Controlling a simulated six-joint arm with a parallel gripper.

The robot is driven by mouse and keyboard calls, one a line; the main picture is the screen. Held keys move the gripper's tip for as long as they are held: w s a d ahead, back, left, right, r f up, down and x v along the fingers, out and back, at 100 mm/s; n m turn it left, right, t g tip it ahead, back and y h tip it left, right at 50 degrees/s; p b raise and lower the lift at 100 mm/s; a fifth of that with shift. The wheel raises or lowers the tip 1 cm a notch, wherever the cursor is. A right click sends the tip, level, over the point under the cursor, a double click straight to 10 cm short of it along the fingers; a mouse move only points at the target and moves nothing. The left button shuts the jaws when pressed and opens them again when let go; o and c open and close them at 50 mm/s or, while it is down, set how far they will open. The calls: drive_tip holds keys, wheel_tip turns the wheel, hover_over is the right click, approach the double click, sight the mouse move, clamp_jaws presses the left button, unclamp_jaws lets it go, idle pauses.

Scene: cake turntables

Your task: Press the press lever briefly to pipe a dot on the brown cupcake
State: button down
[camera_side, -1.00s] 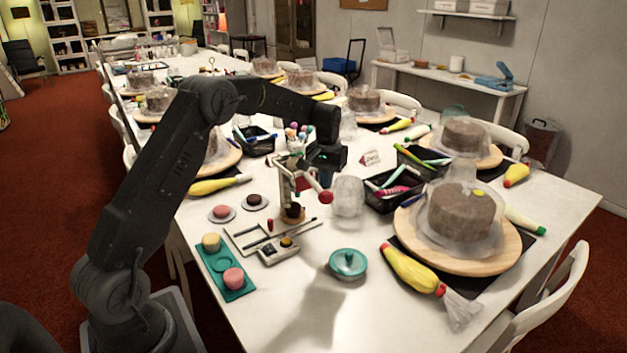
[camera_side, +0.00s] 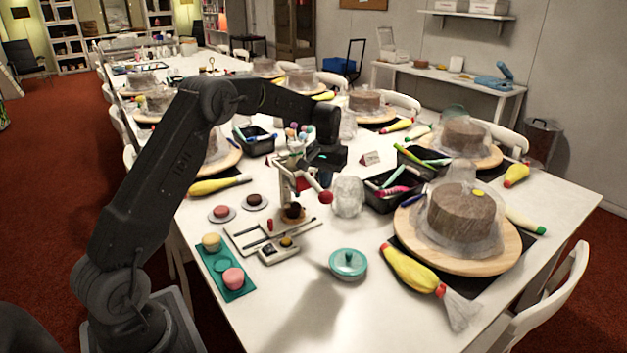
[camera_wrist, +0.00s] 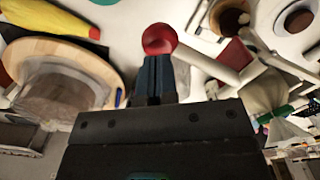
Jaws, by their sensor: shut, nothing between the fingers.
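The press (camera_side: 284,185) is a small white frame stand with a red-knobbed lever (camera_side: 325,197) at its right. In the wrist view a brown round thing (camera_wrist: 229,22), which looks like the cupcake, shows at the top right. My gripper (camera_side: 325,160) is just above the lever, pointing down. In the wrist view my shut, empty fingertips (camera_wrist: 157,62) are right at the red knob (camera_wrist: 159,39); I cannot tell whether they touch it.
A teal tray (camera_side: 224,266) with cupcakes is at the front left. A black basket of pens (camera_side: 391,195) and a clear bag (camera_side: 348,197) stand to the right. Bare table lies at the front.

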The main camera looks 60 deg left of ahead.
sight(326, 193)
drive_tip(key=shift+f, duration=0.1)
drive_tip(key=shift+f, duration=2.85)
drive_tip(key=shift+r, duration=0.1)
wheel_tip(326, 193, up, 9)
idle(0.5)
